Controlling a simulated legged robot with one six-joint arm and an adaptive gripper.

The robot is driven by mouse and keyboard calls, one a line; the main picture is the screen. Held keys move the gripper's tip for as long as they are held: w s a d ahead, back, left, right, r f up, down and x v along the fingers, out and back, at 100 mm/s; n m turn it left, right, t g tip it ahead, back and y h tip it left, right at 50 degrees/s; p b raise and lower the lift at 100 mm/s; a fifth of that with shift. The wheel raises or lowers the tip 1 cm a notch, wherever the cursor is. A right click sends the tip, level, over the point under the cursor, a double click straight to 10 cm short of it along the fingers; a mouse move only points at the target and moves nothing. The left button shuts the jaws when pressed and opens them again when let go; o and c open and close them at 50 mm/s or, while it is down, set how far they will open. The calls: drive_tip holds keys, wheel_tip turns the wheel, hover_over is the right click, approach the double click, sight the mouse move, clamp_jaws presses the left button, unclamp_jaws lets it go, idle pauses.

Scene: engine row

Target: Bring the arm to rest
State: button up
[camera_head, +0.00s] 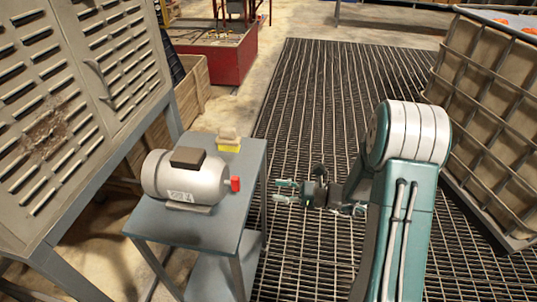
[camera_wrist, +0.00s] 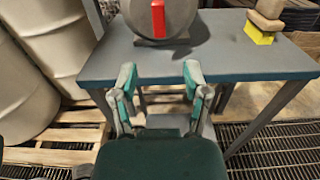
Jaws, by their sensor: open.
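My gripper (camera_head: 286,191) is open and empty, to the right of the small grey table and over the floor grating. In the wrist view my gripper (camera_wrist: 158,82) has its two teal-tipped fingers spread apart, in front of the table edge. My teal and white arm stands at the right of the head view. A grey motor (camera_head: 186,178) with a red shaft end (camera_head: 235,184) lies on the table (camera_head: 236,226). The red shaft end (camera_wrist: 158,18) faces my gripper in the wrist view. A gap separates my fingers from it.
A yellow block with a tan top (camera_head: 229,144) sits behind the motor. A louvred metal cabinet (camera_head: 75,90) stands at the left. A caged tank (camera_head: 490,110) stands at the right. Pale drums (camera_wrist: 55,45) show in the wrist view. The grating (camera_head: 320,90) beyond my arm is clear.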

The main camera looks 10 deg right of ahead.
drive_tip(key=s+a+r+n+g+h, duration=0.2)
drive_tip(key=s+r+n+g+h, duration=0.25)
drive_tip(key=s+n, duration=0.2)
drive_tip(key=s+a+r+n+g+h, duration=0.3)
drive_tip(key=s+r+n, duration=0.2)
drive_tip(key=s+n, duration=0.15)
drive_tip(key=s+d+r+n+t+h, duration=0.7)
drive_tip(key=s+d+n+h, duration=0.1)
drive_tip(key=n+h, duration=0.1)
drive_tip(key=shift+s+r, duration=0.15)
drive_tip(key=shift+s, duration=0.2)
drive_tip(key=shift+h, duration=0.25)
